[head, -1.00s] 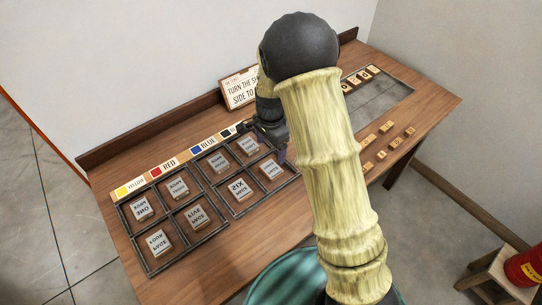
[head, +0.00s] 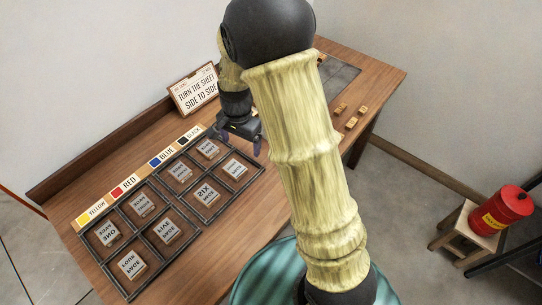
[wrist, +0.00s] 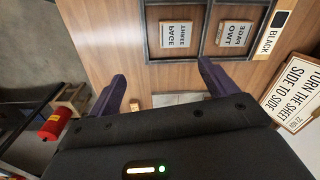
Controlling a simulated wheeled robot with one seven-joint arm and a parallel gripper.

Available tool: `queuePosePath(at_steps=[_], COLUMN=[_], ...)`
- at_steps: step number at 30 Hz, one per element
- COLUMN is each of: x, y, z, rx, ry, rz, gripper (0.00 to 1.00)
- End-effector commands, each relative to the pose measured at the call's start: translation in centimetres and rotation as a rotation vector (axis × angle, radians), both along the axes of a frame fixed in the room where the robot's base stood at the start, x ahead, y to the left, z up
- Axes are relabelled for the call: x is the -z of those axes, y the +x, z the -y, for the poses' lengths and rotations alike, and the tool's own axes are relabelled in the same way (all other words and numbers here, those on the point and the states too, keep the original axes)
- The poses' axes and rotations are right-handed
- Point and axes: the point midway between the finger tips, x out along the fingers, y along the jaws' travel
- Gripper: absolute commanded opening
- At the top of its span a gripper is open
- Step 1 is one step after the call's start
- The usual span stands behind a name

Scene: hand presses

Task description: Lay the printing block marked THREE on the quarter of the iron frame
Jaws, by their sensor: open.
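The block marked THREE (wrist: 178,39), grey-topped with mirrored lettering, lies in a quarter of the right-hand iron frame (wrist: 204,30) in the wrist view. In the head view it appears to be the block (head: 234,168) in that frame's right corner. The block marked TWO (wrist: 233,33) lies in the quarter beside it. My gripper (head: 243,141) is open and empty above the table, just beyond the frame's far right end. In the wrist view its purple fingers (wrist: 165,86) are wide apart, with nothing between them.
The left-hand iron frame (head: 130,294) also holds blocks in its quarters. A color strip (head: 142,172) runs behind both frames. A sign (head: 194,90) stands at the back edge. Small wooden pieces (head: 351,122) lie right of my arm. A red can (head: 502,209) sits on a stool.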

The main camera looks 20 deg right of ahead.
Motion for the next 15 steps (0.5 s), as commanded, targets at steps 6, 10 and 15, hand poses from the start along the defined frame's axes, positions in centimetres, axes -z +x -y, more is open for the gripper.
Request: queuePosePath(at_steps=[6, 10, 15], x=[-4.2, -5.7, -6.6], y=[-6.2, -10.2, -14.2], z=[4.1, 6.0, 7.4], rx=[-0.314, -0.512, -0.712], ry=[-0.018, -0.054, -0.107], rz=[0.086, 0.136, 0.177], gripper=[0.85, 0.85, 0.85])
